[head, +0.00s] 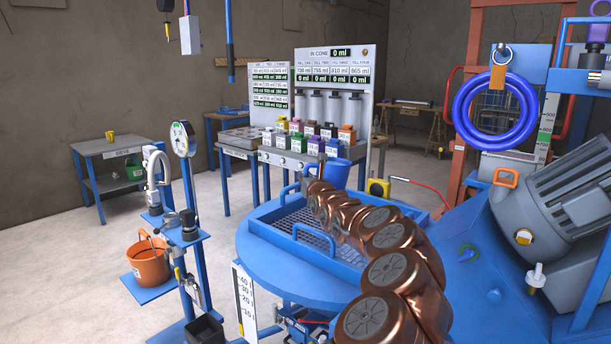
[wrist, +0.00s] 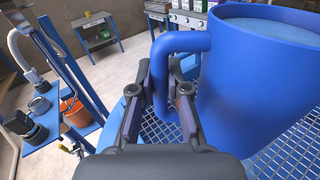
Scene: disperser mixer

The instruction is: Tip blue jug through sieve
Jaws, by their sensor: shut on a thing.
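The blue jug (head: 334,173) is above the far side of the sieve, apart from it in the head view. In the wrist view the jug (wrist: 250,90) looks about upright, with a pale grey-blue surface of contents near its rim. My gripper (wrist: 168,88) is shut on the jug's handle (wrist: 180,42). In the head view my copper arm links hide most of the gripper. The sieve (head: 276,231), a blue frame with wire mesh and raised handles, lies on the round blue top. Its mesh (wrist: 162,131) shows beneath the jug in the wrist view.
A blue stand with a dial and an orange bucket (head: 148,262) is at the left. Behind stands a bench with several coloured containers (head: 300,142). The grey mixer motor (head: 560,200) and a coiled blue hose (head: 494,108) are at the right. Floor is clear at far left.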

